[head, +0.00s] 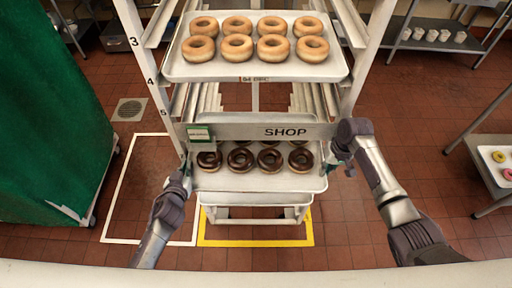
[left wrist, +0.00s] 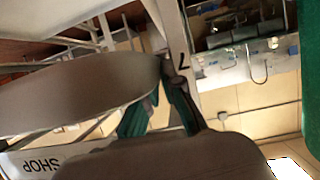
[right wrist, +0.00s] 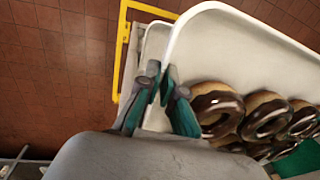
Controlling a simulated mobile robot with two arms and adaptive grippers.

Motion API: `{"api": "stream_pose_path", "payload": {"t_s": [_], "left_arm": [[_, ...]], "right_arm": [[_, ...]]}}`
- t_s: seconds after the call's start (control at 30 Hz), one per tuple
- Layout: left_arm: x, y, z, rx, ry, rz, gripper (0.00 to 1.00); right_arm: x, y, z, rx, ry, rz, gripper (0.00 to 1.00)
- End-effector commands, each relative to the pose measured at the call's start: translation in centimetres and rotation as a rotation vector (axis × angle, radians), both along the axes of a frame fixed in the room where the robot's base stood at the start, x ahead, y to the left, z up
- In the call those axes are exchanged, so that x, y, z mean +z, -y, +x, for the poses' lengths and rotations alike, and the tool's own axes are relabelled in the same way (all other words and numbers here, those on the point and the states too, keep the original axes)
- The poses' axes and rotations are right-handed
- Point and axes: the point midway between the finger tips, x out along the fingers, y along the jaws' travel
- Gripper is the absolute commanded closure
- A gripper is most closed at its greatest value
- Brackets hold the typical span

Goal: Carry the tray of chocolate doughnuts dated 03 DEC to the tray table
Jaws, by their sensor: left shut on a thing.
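The tray of chocolate doughnuts (head: 258,182) sits low in the rack, partly behind a grey SHOP panel; no date on it is readable. It also shows in the right wrist view (right wrist: 197,32), with glazed doughnuts inside. My left gripper (head: 187,165) is shut at the tray's left side; in the left wrist view its fingers (left wrist: 165,88) meet near a large grey edge that I cannot identify surely. My right gripper (head: 338,165) is at the right side. In the right wrist view its fingertips (right wrist: 159,72) straddle the rim; whether they press it is unclear.
A tray of plain doughnuts (head: 180,72), its label seemingly 04 DEC, sits above in the rack (head: 366,60). A green covered cart (head: 45,110) stands left. A steel table (head: 480,150) holding a tray of coloured doughnuts stands right. Open tiled floor lies between.

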Motion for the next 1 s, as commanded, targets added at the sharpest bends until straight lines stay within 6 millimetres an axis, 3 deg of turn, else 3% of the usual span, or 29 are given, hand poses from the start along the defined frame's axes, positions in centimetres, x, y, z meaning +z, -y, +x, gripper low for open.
{"api": "stream_pose_path", "payload": {"t_s": [0.27,0.63,1.0], "left_arm": [[0.6,0.0,0.1,-0.004,0.004,0.006,1.0],[3.1,0.0,0.1,-0.004,0.004,0.007,1.0],[3.2,0.0,0.1,-0.004,0.003,0.007,1.0]], "right_arm": [[0.6,0.0,0.1,0.0,0.003,0.001,1.0],[3.2,0.0,0.1,-0.001,0.004,0.001,1.0],[3.2,0.0,0.2,0.0,0.005,0.001,1.0]]}}
